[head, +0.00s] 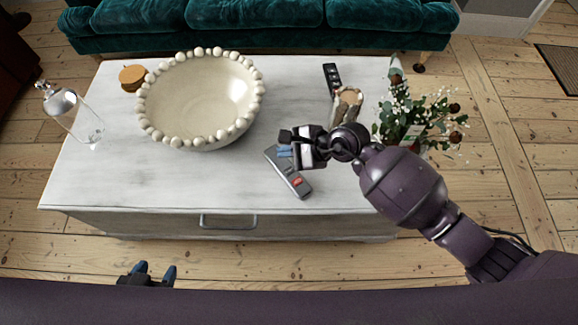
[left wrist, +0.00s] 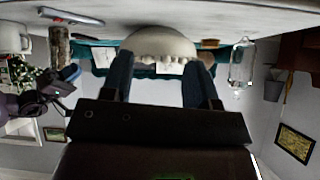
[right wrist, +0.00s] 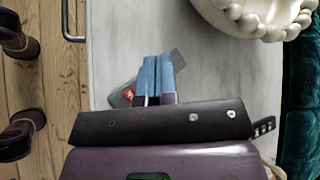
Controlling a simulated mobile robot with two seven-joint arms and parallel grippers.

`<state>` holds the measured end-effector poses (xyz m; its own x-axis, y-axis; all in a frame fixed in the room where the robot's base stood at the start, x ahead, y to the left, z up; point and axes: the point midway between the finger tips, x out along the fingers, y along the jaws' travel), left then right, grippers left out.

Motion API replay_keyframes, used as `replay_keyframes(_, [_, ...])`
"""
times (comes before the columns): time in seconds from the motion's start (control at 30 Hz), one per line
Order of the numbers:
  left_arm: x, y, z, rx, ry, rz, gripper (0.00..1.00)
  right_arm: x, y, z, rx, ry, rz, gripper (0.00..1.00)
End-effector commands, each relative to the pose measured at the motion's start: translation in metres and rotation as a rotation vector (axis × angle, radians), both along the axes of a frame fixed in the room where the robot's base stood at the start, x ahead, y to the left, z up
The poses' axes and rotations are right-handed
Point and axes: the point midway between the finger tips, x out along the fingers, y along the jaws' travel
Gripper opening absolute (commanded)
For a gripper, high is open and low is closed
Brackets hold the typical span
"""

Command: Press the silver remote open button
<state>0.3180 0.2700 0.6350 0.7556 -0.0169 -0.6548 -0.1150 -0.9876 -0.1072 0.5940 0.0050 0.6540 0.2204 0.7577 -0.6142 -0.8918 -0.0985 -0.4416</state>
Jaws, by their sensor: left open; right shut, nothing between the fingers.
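The silver remote (head: 302,187) lies on the white table in the head view, slanted, with a small red-orange button patch near its front end. In the right wrist view, the remote (right wrist: 123,98) lies beneath the fingers, which hide its middle. My right gripper (head: 284,150) is shut and empty, above the far part of the remote. Its blue fingertips (right wrist: 157,60) point down toward the remote; I cannot tell whether they touch it. My left gripper (head: 153,268) is open and empty, low in front of the table. Its two fingers also show in the left wrist view (left wrist: 158,75).
The white table (head: 100,180) holds a large beaded bowl (head: 200,100), a glass bottle (head: 75,112), orange-brown discs (head: 132,77), a black remote (head: 331,78), a figurine (head: 347,105) and a flower vase (head: 415,125). A green sofa (head: 260,22) stands behind. The table's front left is clear.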

Motion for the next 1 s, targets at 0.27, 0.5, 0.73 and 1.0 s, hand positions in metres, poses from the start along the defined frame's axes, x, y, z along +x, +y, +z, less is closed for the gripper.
replay_keyframes(0.27, [-0.001, -0.001, -0.002, 0.001, 0.005, -0.002, 0.55, 0.016, -0.006, -0.013, -0.153, -0.108, 0.09, 0.0])
replay_keyframes(0.5, [-0.001, 0.0, -0.003, 0.001, 0.007, -0.002, 0.55, 0.016, -0.006, -0.012, -0.15, -0.107, 0.089, 0.0])
replay_keyframes(0.73, [-0.007, 0.0, -0.013, 0.01, 0.028, -0.009, 0.55, 0.014, -0.006, -0.026, -0.148, -0.099, 0.089, 0.0])
replay_keyframes(1.0, [-0.002, -0.005, -0.018, 0.036, 0.015, -0.046, 0.55, 0.012, -0.006, -0.062, -0.146, -0.091, 0.089, 0.0])
